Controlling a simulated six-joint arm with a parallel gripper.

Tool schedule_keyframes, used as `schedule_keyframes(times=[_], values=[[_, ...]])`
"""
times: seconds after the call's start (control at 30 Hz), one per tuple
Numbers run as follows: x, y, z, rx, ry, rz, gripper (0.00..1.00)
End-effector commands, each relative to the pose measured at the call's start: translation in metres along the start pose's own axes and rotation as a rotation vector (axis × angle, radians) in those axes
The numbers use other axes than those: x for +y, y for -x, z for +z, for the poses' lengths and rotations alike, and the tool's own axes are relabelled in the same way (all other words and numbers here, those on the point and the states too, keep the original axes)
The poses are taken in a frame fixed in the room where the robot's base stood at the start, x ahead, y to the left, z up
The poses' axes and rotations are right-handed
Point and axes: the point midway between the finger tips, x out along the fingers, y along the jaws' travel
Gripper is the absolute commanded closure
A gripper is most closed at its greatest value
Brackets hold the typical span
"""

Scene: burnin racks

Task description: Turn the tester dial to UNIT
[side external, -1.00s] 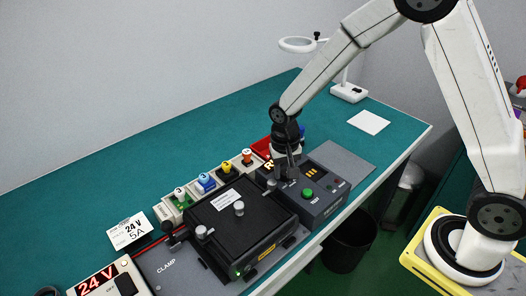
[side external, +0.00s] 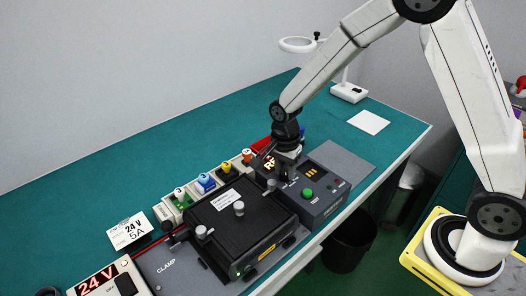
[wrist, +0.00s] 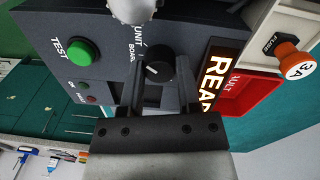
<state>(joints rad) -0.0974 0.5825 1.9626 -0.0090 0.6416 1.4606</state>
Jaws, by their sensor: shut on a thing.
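The tester (side external: 322,198) is a dark grey box with a green TEST button (wrist: 82,51). Its black dial (wrist: 156,67) has a white pointer mark and sits beside the printed UNIT and BOARD labels. In the wrist view, my gripper (wrist: 159,74) has one finger on each side of the dial and is shut on it. The exact pointer setting is hard to read at this angle. In the side view, my gripper (side external: 287,179) points down at the tester's left part and hides the dial.
Coloured plugs (side external: 205,183) line the back, beside a red tray (wrist: 250,95). A lit READY display (wrist: 216,78) is close to my fingers. The green mat (side external: 180,140) behind is mostly clear.

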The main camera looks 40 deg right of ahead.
Motion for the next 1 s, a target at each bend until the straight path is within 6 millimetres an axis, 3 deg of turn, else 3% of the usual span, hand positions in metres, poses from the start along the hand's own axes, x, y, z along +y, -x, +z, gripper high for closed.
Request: schedule_keyframes(times=[0.63, 0.67, 0.77, 1.0], values=[[0.0003, -0.0001, 0.0006, -0.005, -0.079, 0.001, 1.00], [0.0003, -0.0001, 0.0006, -0.005, -0.079, 0.001, 0.55], [0.0002, -0.0001, 0.0005, -0.004, -0.078, 0.001, 0.23], [0.0000, 0.0000, 0.0002, -0.004, -0.077, 0.000, 0.22]])
